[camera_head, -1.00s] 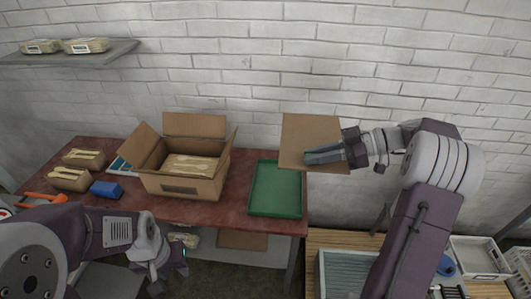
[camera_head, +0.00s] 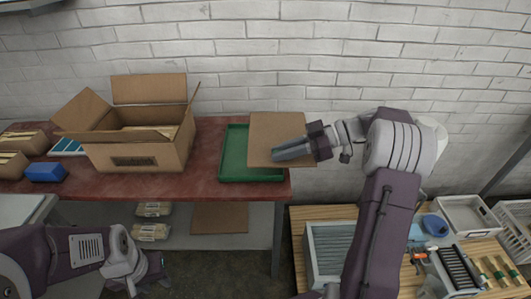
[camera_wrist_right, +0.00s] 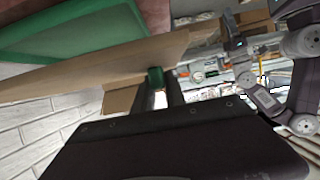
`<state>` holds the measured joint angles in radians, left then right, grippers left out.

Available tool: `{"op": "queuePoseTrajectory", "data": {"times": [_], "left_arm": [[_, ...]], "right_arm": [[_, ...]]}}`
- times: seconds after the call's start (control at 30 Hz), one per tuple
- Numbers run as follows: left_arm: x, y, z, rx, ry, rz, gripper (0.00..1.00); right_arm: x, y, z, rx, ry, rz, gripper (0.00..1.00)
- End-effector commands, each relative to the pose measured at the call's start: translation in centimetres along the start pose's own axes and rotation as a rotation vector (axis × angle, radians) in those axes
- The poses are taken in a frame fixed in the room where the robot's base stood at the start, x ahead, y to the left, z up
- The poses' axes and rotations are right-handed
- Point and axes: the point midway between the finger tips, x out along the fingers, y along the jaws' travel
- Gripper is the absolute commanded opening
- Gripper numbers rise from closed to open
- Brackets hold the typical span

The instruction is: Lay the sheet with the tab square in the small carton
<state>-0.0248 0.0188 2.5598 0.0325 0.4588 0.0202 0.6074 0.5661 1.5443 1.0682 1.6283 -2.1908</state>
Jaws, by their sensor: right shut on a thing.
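A brown cardboard sheet (camera_head: 270,126) is held up in front of the wall, above the green tray's right part. My right gripper (camera_head: 292,149) is shut on the sheet's lower right part. In the right wrist view the sheet (camera_wrist_right: 90,72) stretches out from the fingers (camera_wrist_right: 160,88); a tab cannot be made out clearly. The small open carton (camera_head: 150,156) stands on the red table left of the sheet, flaps spread, with pale goods inside. My left gripper (camera_head: 150,278) is low at the left, apart from the carton; its fingers are unclear.
The green tray (camera_head: 236,165) lies on the red table (camera_head: 205,178) right of the carton, also seen in the wrist view (camera_wrist_right: 70,32). A blue block (camera_head: 45,172) and small packs (camera_head: 22,143) lie left. A wooden-topped bench (camera_head: 345,213) with grey crates (camera_head: 470,215) stands right.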

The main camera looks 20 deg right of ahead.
Motion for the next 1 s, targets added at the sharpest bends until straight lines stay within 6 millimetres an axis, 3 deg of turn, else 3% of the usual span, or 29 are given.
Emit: {"op": "queuePoseTrajectory", "data": {"times": [0.2, 0.43, 0.6, 1.0], "left_arm": [[1.2, 0.0, 0.1, 0.000, 0.000, 0.000, 0.36], [2.2, 0.0, 0.2, 0.000, 0.000, 0.000, 0.36], [3.5, -0.1, 0.4, 0.000, -0.001, 0.000, 0.36], [3.6, -0.1, 0.4, 0.000, 0.000, 0.000, 0.36]], "right_arm": [[6.2, 2.7, 1.5, -0.001, 0.001, -0.007, 0.00], [11.2, 5.1, 3.0, 0.001, 0.000, -0.002, 0.00], [11.9, 5.0, 5.4, 0.001, 0.001, 0.000, 0.00], [12.0, 5.0, 5.7, 0.000, 0.000, 0.001, 0.00]]}}
